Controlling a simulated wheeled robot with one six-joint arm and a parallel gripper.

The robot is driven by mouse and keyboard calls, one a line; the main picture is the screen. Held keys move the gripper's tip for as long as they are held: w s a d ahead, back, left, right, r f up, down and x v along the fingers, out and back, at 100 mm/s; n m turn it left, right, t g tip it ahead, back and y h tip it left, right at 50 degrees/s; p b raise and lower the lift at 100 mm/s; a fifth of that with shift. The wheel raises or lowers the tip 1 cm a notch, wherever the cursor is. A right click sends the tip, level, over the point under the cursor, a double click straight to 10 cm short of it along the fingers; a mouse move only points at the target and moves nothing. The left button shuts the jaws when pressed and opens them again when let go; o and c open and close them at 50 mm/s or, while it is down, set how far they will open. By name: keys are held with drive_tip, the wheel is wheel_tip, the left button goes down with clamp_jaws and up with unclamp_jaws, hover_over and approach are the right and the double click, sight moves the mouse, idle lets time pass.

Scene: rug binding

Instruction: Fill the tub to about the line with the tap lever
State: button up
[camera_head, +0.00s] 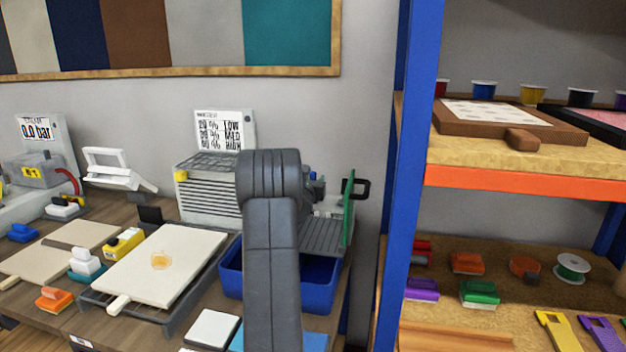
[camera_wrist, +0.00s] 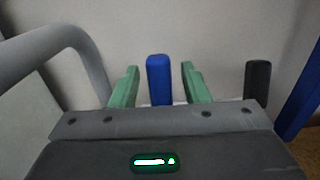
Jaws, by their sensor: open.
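In the wrist view, my gripper (camera_wrist: 160,68) is open, with one green finger on each side of an upright blue lever (camera_wrist: 159,85). A gap shows between the lever and each finger; I cannot tell how far ahead of the fingertips it stands. In the head view, my arm hides the gripper and most of the tap area. A blue tub (camera_head: 318,294) stands at the right end of the bench, its middle hidden behind my arm. Its water level and fill line cannot be seen.
A grey draining rack (camera_head: 322,237) with a green upright panel (camera_head: 347,205) lies over the tub's back. A black post (camera_wrist: 258,80) stands right of the lever. A cream board (camera_head: 165,265) lies left of the tub. A blue shelf post (camera_head: 398,190) rises to the right.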

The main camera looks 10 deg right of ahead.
clamp_jaws()
drive_tip(key=p, duration=0.1)
drive_tip(key=g+p, duration=0.1)
drive_tip(key=p, duration=0.1)
drive_tip(key=shift+w+d+r+p, duration=0.2)
drive_tip(key=shift+w+r+p, duration=0.05)
drive_tip(key=shift+p, duration=0.05)
drive_tip(key=p, duration=0.3)
drive_tip(key=shift+w+f+g+y, duration=0.1)
drive_tip(key=shift+w+g+y, duration=0.1)
drive_tip(key=shift+g+y, duration=0.1)
drive_tip(key=p, duration=0.3)
drive_tip(key=shift+w+d+f+g, duration=0.1)
drive_tip(key=shift+w+d+g, duration=0.1)
drive_tip(key=shift+g, duration=0.1)
drive_tip(key=shift+w+f+p, duration=0.1)
drive_tip(key=shift+f+p, duration=0.15)
drive_tip(key=shift+p, duration=0.3)
